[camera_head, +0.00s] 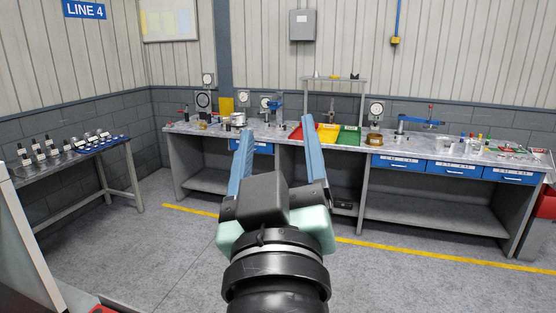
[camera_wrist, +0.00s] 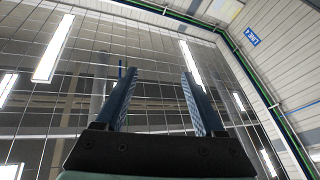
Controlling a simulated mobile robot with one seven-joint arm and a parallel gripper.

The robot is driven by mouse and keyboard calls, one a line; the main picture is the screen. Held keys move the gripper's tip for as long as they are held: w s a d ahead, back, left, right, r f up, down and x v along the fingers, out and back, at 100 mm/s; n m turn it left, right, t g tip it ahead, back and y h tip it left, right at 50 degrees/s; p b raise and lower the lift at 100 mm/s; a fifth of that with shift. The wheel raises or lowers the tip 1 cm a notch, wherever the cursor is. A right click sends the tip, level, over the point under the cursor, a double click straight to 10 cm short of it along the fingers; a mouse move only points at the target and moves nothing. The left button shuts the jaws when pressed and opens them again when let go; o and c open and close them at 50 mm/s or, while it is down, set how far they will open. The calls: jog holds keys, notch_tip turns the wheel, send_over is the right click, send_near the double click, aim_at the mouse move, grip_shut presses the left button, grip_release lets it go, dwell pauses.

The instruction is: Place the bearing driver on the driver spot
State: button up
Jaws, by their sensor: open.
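My gripper (camera_head: 278,158) is raised in the middle of the head view, pointing toward the far workbench, with its two blue fingers wide apart and nothing between them. In the wrist view my gripper (camera_wrist: 158,98) points up at the ceiling and is empty. I cannot make out the bearing driver or the driver spot for certain. The small items on the benches are too small to tell apart at this distance.
A long grey workbench (camera_head: 425,152) along the back wall bears gauges, red, yellow and green bins (camera_head: 327,132) and a blue-armed tool (camera_head: 420,121). A side table (camera_head: 65,158) at left holds several dark-topped pieces. Open grey floor (camera_head: 150,245) lies before the bench, crossed by a yellow line.

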jog(key=s+r+m+t, duration=0.3)
jog(key=s+r+t, duration=0.2)
jog(key=s+r, duration=0.4)
notch_tip(320, 180, up, 3)
jog(key=shift+r, duration=0.2)
notch_tip(320, 180, down, 5)
jog(key=b, duration=0.5)
jog(key=shift+w+f, duration=0.1)
